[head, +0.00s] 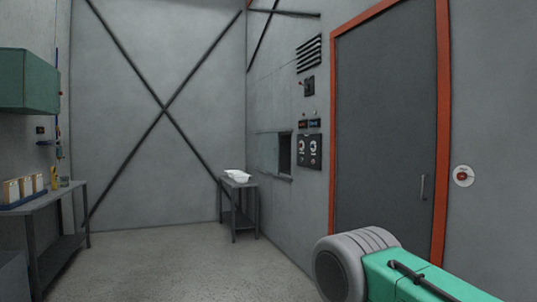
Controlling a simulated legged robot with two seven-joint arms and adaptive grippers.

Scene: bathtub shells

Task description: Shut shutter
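The shutter (268,152) looks like a pale, thin panel on the right-hand wall. It stands beside a dark rectangular opening (285,153), which is uncovered. A narrow ledge runs under the opening. My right arm (420,275) shows at the lower right, with a grey ribbed joint and a green link, well short of the opening. Neither gripper is in the picture.
A control panel with dials (309,151) is right of the opening. A small table (239,184) with white bathtub shells (237,175) stands below left. A grey door (385,125) in an orange frame is nearer. A bench (60,200) lines the left. The floor (165,260) is clear.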

